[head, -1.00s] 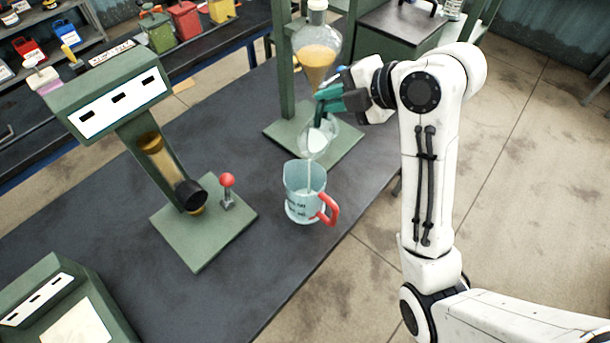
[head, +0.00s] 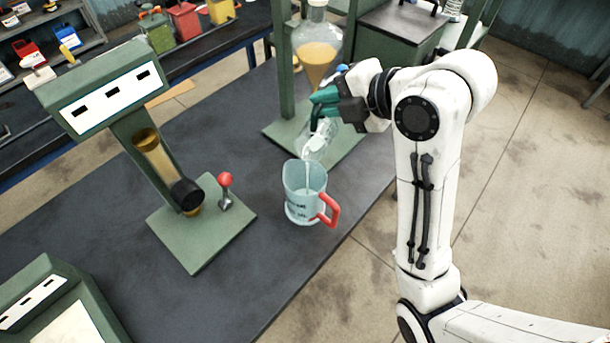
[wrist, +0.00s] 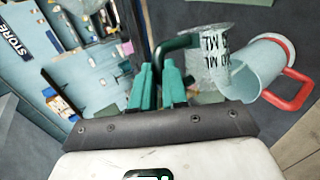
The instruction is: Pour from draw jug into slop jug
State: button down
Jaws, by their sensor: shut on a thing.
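My gripper (head: 325,100) is shut on the green handle of the draw jug (head: 317,142), a small clear jug. It holds the jug in the air, tilted steeply with its mouth down toward the slop jug. The slop jug (head: 297,206) is pale blue with a red handle and stands upright on the bench, just below. A thin clear stream runs from the draw jug into the slop jug. In the wrist view, the draw jug (wrist: 210,72) shows black ML markings beside the slop jug (wrist: 258,68). The liquid level in either jug is hard to tell.
The dark bench (head: 258,290) is clear in front of the slop jug. A green stand with a tilted amber tube (head: 157,162) and a red-knobbed lever (head: 225,182) are on the left. A flask of amber liquid (head: 317,58) hangs close behind my gripper.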

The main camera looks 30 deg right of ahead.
jog(key=shift+s+a+r+n+t+b, duration=0.15)
jog(key=shift+s+a+n+t+b, duration=0.15)
jog(key=shift+s+a+b, duration=0.2)
jog(key=shift+w+r, duration=0.1)
jog(key=shift+r, duration=0.05)
jog(key=w+d+f+m+g+y+b, duration=0.2)
jog(key=w+d+f+m+g+y, duration=0.4)
jog(key=d+f, duration=0.6)
jog(key=shift+w+d+f+m+g+y, duration=0.35)
jog(key=shift+w+f+m+y, duration=1)
jog(key=shift+w, duration=0.85)
jog(key=shift+r, duration=0.15)
